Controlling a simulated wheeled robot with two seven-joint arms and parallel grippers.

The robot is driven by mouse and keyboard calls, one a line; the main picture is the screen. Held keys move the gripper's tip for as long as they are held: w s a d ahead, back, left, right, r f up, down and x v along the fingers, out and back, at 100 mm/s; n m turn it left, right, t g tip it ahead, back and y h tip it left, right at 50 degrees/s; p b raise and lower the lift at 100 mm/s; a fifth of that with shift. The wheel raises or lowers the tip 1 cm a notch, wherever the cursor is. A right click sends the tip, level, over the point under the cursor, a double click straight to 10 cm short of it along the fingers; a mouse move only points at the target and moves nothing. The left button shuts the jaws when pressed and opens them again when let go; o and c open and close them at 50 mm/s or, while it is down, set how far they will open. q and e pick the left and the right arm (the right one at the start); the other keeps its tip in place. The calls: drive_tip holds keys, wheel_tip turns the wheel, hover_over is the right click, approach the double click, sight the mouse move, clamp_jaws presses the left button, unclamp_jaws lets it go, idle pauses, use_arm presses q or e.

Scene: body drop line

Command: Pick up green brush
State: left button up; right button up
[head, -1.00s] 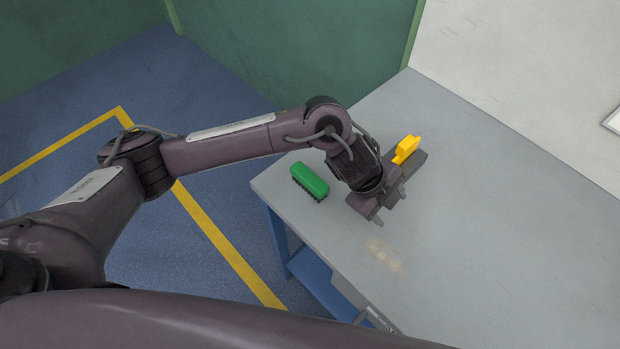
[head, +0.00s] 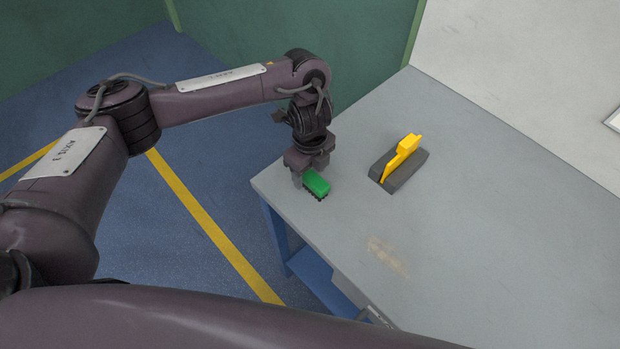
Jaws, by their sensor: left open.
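The green brush (head: 317,184) lies bristles down on the grey table, near its left corner. It has a green back and dark bristles. My left gripper (head: 311,178) points down right over the brush, and its fingers hide the brush's far part. The jaws are open, with a finger seen on either side of the brush. I cannot tell whether they touch it. My right gripper is not in view.
A yellow tool in a dark grey holder (head: 411,172) stands on the table (head: 480,240) to the right of the brush. A pale worn patch (head: 386,256) marks the tabletop nearer to me. The table's right side is clear.

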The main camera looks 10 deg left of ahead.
sight(310, 174)
use_arm(q)
wheel_tip(310, 174, down, 2)
drive_tip(key=shift+f, duration=0.15)
drive_tip(key=c, duration=1.1)
wheel_tip(310, 174, up, 7)
drive_tip(key=shift+w+f+p, duration=0.15)
drive_tip(key=shift+p, duration=0.5)
wheel_tip(310, 174, up, 13)
drive_tip(key=shift+r, duration=0.2)
